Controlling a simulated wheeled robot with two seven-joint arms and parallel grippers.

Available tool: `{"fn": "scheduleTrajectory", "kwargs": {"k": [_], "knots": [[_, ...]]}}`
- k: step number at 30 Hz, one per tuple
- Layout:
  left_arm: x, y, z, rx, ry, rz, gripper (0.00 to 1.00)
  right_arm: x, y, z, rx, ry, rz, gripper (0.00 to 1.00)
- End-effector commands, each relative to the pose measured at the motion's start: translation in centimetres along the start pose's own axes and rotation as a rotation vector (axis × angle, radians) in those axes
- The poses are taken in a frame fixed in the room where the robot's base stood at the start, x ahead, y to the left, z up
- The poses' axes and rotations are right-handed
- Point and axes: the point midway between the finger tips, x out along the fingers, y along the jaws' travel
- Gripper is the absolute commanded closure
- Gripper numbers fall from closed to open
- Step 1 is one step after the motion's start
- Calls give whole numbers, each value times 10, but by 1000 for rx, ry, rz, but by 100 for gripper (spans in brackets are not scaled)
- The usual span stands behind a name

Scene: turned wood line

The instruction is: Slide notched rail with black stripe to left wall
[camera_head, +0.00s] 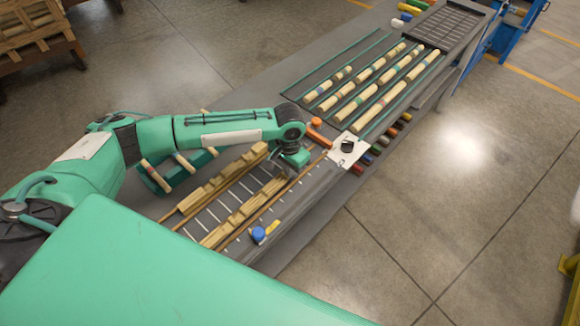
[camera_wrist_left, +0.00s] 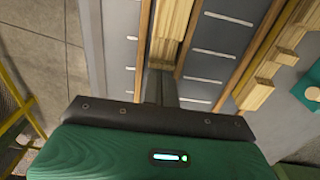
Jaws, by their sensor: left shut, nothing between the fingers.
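Two pale wooden notched rails lie lengthwise in the ruled grey bed: the left rail (camera_head: 222,180) and the right rail (camera_head: 243,212). I cannot make out a black stripe on either. My left gripper (camera_head: 285,174) is down at the far end of the right rail, its tips partly hidden by the hand. In the left wrist view the shut fingers (camera_wrist_left: 160,84) are at the end of the right rail (camera_wrist_left: 172,25), with nothing held; contact is unclear. The left rail (camera_wrist_left: 262,80) is apart, to the right there. My right gripper is not in view.
Thin brown strips (camera_wrist_left: 142,50) run along the bed. A blue knob (camera_head: 258,234) and an orange piece (camera_head: 318,132) stand near the bed. A green rack (camera_head: 160,184) is left, under my arm. Beyond are a white plate (camera_head: 338,158), banded spindles (camera_head: 392,94) and a dark tray (camera_head: 440,28).

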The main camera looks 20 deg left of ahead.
Motion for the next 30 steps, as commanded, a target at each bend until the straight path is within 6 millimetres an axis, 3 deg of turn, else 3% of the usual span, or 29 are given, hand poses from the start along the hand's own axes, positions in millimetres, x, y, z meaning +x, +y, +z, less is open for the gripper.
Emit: {"fn": "scheduleTrajectory", "kwargs": {"k": [7, 21, 30], "knots": [[-4, 0, 13, -1, -5, 1, 100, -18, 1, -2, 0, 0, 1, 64], [-4, 0, 73, -1, -4, 1, 100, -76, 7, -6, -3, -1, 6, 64], [0, 0, 84, 0, -1, 0, 100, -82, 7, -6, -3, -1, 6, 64]]}}
